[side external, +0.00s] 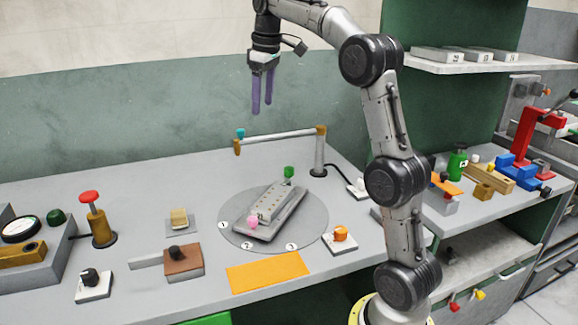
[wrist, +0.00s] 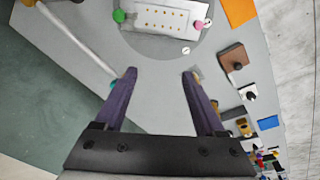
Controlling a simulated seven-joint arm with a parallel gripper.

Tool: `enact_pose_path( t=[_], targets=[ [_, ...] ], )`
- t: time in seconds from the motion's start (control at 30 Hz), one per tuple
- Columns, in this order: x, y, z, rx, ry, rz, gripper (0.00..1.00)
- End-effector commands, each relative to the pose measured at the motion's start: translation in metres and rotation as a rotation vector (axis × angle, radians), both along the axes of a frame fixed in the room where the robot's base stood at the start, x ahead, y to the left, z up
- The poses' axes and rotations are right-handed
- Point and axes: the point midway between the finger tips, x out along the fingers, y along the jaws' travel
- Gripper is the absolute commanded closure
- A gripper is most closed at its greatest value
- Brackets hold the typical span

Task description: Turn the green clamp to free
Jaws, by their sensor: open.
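The green clamp (side external: 289,172) is a small green knob at the far right end of a pale block with holes (side external: 270,206). The block lies on a grey round plate (side external: 310,231) with numbered marks. In the wrist view the green clamp (wrist: 119,15) is at the top, left of the block. A pink knob (side external: 254,222) sits at the block's near end. My gripper (side external: 261,108) has purple fingers, open and empty, high above the back of the bench and apart from the clamp. In the wrist view its fingers (wrist: 160,72) are spread wide.
A pale bar (side external: 280,137) on a post spans behind the round plate. An orange mat (side external: 268,272), an orange knob (side external: 340,233) and a brown block (side external: 184,262) lie near the plate. A red-topped plunger (side external: 97,220) stands left. A red press (side external: 530,135) stands right.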

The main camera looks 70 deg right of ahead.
Motion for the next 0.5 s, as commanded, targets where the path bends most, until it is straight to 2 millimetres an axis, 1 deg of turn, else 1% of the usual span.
enact_pose_path(
  t=[0.03,0.07,0.1,0.2,0.3,0.4,0.5],
  targets=[
    [0.008,-0.028,-0.016,0.012,0.024,-0.037,0.28],
    [0.010,-0.041,-0.024,0.019,0.035,-0.055,0.28],
    [0.013,-0.059,-0.035,0.027,0.047,-0.081,0.28],
    [0.015,-0.098,-0.064,0.048,0.073,-0.140,0.28],
    [0.010,-0.125,-0.092,0.072,0.106,-0.187,0.28],
    [0.002,-0.141,-0.113,0.097,0.136,-0.218,0.28],
    [-0.003,-0.147,-0.119,0.102,0.141,-0.234,0.28]
  ],
)
